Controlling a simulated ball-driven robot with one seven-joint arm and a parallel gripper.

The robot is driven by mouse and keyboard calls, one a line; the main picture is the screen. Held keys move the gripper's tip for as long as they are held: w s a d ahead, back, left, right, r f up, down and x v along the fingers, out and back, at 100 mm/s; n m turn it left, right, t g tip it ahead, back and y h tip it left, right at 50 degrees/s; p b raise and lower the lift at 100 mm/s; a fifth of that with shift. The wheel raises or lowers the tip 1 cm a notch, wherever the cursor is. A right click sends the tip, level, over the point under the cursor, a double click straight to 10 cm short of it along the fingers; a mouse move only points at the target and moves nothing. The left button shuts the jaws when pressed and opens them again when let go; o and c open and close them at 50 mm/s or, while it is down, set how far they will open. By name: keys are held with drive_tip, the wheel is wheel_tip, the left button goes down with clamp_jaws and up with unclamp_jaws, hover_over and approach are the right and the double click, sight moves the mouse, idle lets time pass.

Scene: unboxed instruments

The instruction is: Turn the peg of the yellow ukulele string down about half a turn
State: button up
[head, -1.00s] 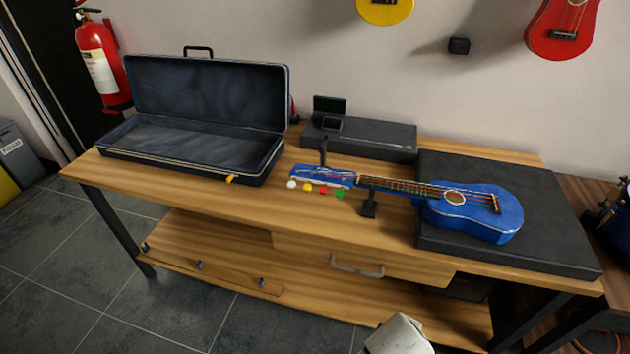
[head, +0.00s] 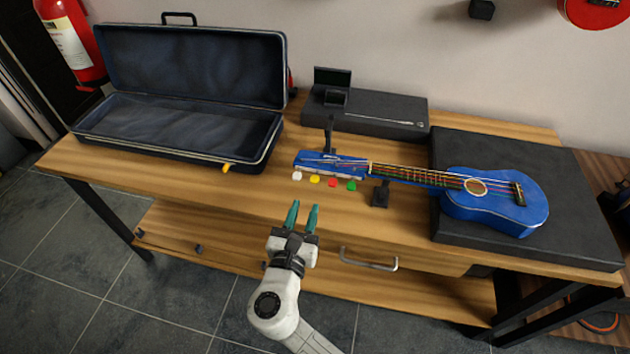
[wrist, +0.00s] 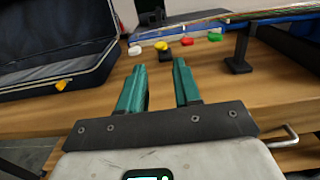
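The blue ukulele (head: 490,210) lies on the table with its body on a black pad at the right and its headstock (head: 330,163) pointing left. Along the headstock's near side sit a white peg (head: 297,175), the yellow peg (head: 315,179), a red peg (head: 333,183) and a green peg (head: 352,185). In the wrist view the yellow peg (wrist: 162,46) is ahead of the fingers, between the white and red pegs. My gripper (head: 303,205) is open and empty, with teal fingers, in front of the pegs and apart from them. The string at the yellow peg is too fine to trace.
An open dark case (head: 180,150) stands at the left, with an orange latch (head: 228,168) at its front. A black neck stand (head: 381,195) is right of the pegs. A black box (head: 380,115) lies behind the headstock. A drawer handle (head: 370,260) sticks out below the tabletop.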

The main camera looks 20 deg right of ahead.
sight(313, 183)
drive_tip(key=x, duration=0.8)
drive_tip(key=shift+w+d, duration=0.1)
drive_tip(key=shift+c, duration=0.3)
clamp_jaws()
